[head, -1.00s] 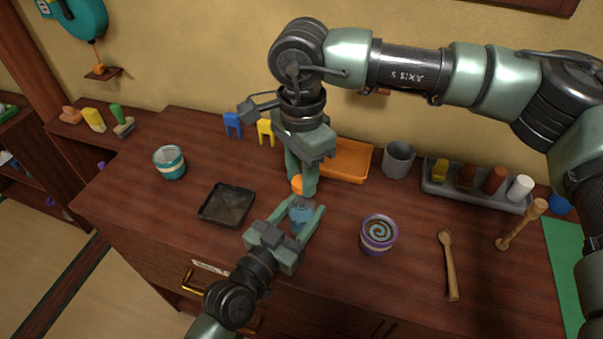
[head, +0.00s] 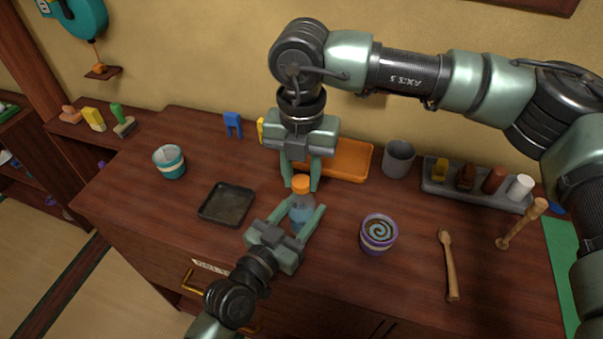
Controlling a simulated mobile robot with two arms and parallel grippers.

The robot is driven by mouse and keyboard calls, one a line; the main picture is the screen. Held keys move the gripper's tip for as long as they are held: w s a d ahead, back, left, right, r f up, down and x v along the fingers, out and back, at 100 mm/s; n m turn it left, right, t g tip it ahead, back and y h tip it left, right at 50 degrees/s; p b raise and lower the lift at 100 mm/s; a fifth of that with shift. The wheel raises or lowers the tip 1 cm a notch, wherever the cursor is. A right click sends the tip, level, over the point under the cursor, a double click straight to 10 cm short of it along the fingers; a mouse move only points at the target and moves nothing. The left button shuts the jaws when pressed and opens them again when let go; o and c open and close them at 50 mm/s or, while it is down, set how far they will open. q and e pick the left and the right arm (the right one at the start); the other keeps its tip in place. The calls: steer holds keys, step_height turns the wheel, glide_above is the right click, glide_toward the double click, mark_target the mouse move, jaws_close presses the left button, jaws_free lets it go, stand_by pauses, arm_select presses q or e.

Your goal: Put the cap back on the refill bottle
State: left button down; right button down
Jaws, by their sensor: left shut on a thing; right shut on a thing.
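The refill bottle (head: 301,213), small and clear blue, stands upright at the middle of the wooden desk. My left gripper (head: 301,220), coming from the front, is shut around its body. The orange cap (head: 300,182) is at the top of the bottle, in line with its neck. My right gripper (head: 301,184) points down from above and is shut on the cap, one finger on each side. I cannot tell whether the cap rests on the neck or is threaded.
A black tray (head: 227,204) lies left of the bottle, and a purple jar (head: 378,234) stands right of it. An orange tray (head: 350,160) and a grey cup (head: 398,159) are behind. Wooden tools (head: 449,265) lie at right. The desk's left front is clear.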

steer(key=shift+m, duration=0.6)
steer(key=c, duration=0.9)
jaws_free()
steer(key=shift+c, duration=0.2)
steer(key=shift+r, duration=0.1)
arm_select(q)
steer(key=c, duration=0.6)
jaws_free()
arm_select(e)
step_height(320, 180, up, 12)
